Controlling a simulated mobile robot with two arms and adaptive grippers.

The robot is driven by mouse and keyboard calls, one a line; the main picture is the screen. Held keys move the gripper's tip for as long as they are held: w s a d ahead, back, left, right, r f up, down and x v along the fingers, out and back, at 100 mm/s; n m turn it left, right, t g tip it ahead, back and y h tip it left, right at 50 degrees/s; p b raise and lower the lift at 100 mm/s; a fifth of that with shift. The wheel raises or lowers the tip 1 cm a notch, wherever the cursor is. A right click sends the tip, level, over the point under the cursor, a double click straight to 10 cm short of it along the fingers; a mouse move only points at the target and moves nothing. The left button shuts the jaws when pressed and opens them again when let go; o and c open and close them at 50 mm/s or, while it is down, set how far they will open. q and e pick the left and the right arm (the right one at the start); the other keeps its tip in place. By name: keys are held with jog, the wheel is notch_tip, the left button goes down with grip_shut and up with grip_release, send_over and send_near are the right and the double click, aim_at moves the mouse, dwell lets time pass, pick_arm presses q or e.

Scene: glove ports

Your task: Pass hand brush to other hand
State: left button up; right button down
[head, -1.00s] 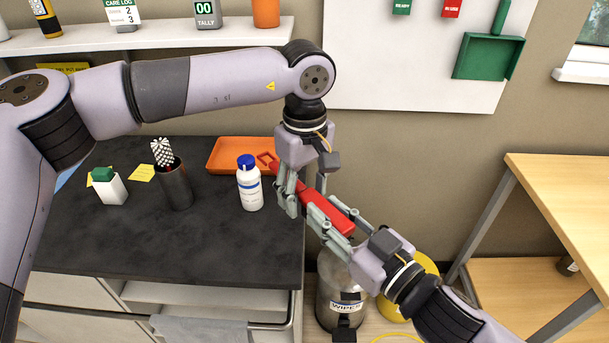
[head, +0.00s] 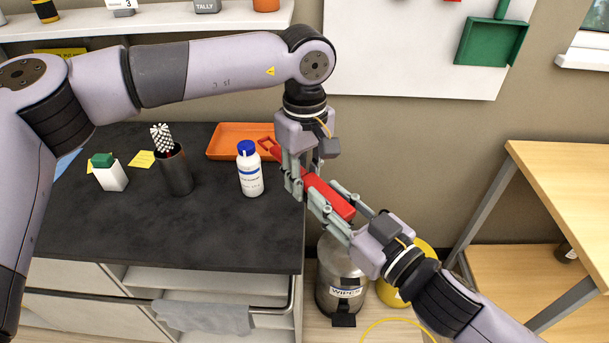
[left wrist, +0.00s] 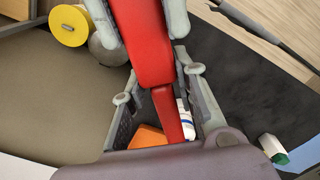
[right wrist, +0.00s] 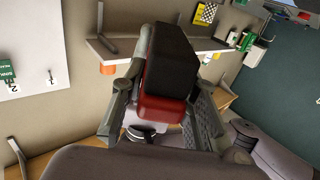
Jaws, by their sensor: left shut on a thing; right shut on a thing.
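The red hand brush (head: 328,194) is held in the air between my two grippers, just past the right edge of the dark counter. My left gripper (head: 303,181) points down and is shut around the narrow handle, which also shows in the left wrist view (left wrist: 170,112). My right gripper (head: 327,195) comes from the lower right and is shut on the wide head, one finger on each side. In the right wrist view the red head with its dark bristle block (right wrist: 172,62) sits between the fingers. The fingers hide parts of the brush.
On the counter (head: 110,225) stand a white bottle with blue cap (head: 250,172), a dark cup (head: 175,172) and a small white-green container (head: 108,174). An orange tray (head: 235,140) lies behind. A wipes canister (head: 338,280) is below the grippers; a wooden table (head: 570,190) stands right.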

jog(key=c, duration=1.2)
grip_release()
